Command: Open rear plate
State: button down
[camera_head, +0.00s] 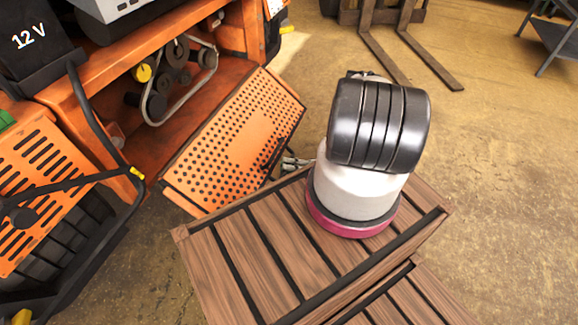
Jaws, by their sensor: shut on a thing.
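The rear plate (238,135) is an orange panel with many round holes on the mower's side. It is tilted outward, its upper part away from the orange body, and the space behind it shows open with pulleys and a belt (178,80). My gripper (285,163) is small in view at the plate's right edge, mostly hidden behind my arm. It is shut on the plate near that edge. The exact contact of the fingers is too small to see.
The orange mower (240,25) fills the left side. A black box marked 12 V (35,40) sits upper left, above a slotted orange panel (45,185). Forklift forks (400,50) lie at the back.

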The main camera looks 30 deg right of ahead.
jog(key=shift+d, duration=0.1)
jog(key=c, duration=1.5)
grip_release()
jog(key=shift+o, duration=0.2)
jog(key=v, duration=1.2)
jog(key=shift+m, duration=0.3)
